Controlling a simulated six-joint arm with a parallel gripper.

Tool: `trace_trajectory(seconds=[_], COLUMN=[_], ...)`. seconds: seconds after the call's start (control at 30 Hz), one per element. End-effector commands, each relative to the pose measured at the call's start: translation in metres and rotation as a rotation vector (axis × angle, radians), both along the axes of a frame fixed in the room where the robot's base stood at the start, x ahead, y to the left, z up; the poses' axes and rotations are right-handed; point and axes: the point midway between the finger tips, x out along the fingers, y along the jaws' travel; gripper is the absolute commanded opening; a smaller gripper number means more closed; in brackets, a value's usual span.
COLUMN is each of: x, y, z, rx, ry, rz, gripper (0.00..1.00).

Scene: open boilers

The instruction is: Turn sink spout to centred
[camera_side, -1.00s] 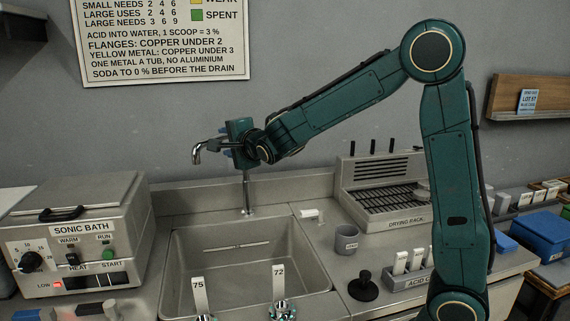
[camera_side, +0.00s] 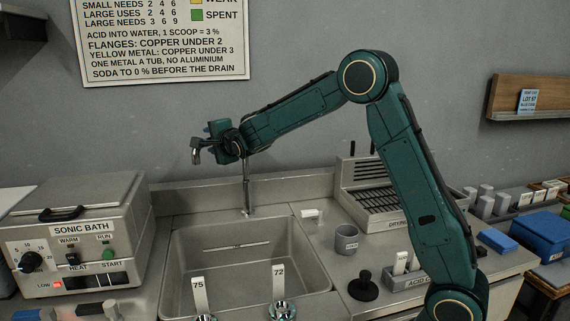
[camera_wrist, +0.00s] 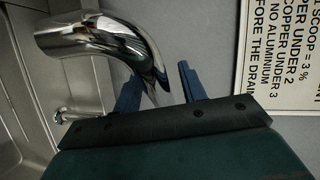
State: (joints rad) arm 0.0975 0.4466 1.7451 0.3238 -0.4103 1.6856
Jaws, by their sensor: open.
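The chrome sink spout stands at the back of the sink (camera_side: 178,262). Its riser (camera_side: 246,190) is upright, and its downturned outlet (camera_side: 195,156) points left of the riser in the side view. My gripper (camera_side: 212,138) is up at the spout, just right of the outlet, and hides much of the horizontal pipe. The fingers are apart. I cannot tell whether they touch the spout.
Two taps, labelled 75 (camera_side: 200,296) and 72 (camera_side: 279,290), stand at the sink's front. The sonic bath (camera_side: 75,240) is left. A grey cup (camera_side: 346,239), black knob (camera_side: 363,286) and drying rack (camera_side: 372,200) are right. The wall is close behind.

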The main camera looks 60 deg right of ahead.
Motion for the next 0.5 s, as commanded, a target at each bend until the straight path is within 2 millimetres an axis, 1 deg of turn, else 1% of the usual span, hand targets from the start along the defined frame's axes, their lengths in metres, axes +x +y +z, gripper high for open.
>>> trace_trajectory(seconds=[0.27,0.3,0.37,0.4,0.5], x=[0.001,0.001,0.001,0.001,0.0009], y=[-0.0004,-0.0003,-0.0003,-0.0003,-0.0003], z=[0.0,0.0,0.0,0.0,0.0], rx=[0.0,0.0,0.0,0.0,0.0], ry=[0.0,0.0,0.0,0.0,0.0], rz=[0.0,0.0,0.0,0.0,0.0], gripper=[0.41,0.38,0.26,0.18,0.0])
